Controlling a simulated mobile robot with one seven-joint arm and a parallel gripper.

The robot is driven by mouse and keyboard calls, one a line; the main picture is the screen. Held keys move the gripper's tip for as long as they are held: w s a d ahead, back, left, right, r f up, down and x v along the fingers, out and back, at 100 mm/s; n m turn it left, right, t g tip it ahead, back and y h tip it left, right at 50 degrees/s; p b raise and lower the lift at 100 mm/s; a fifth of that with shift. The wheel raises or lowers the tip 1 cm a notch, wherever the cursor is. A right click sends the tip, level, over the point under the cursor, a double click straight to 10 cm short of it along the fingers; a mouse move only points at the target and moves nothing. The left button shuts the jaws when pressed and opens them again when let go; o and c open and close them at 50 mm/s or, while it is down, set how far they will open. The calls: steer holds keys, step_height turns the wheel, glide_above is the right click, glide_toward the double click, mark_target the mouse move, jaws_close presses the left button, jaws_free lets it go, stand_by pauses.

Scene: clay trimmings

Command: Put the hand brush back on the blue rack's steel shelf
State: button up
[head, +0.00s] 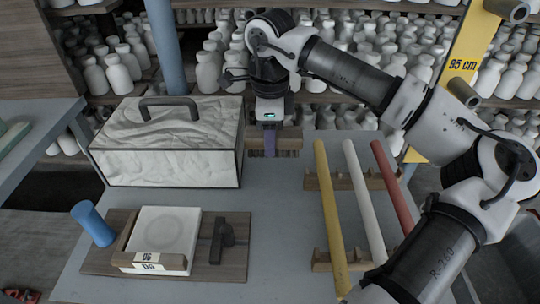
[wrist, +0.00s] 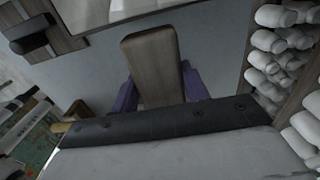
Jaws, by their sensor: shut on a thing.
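My gripper (head: 269,152) is at the far edge of the grey table, right of the white case. Its purple fingers are shut on a brown wooden piece, which I take to be the hand brush (wrist: 152,60); it shows between the fingers in the wrist view. In the head view a wooden bar (head: 289,143) shows beside the fingers; I cannot tell if it is part of the brush. The bristles are not visible. A blue post (head: 165,45) stands behind the case; I cannot clearly make out the steel shelf.
The white case (head: 165,150) has a dark handle. Yellow (head: 330,220), white (head: 365,200) and red (head: 392,185) rods lie on wooden rests. A board (head: 120,262) holds a white tile (head: 163,230) near a blue cylinder (head: 92,224). Shelves of white bottles stand behind. The table's middle is clear.

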steer(key=shift+f, duration=3.15)
steer(key=shift+f, duration=0.2)
steer(key=o, duration=0.9)
steer(key=shift+r, duration=0.1)
step_height(320, 180, up, 12)
steer(key=shift+r, duration=0.15)
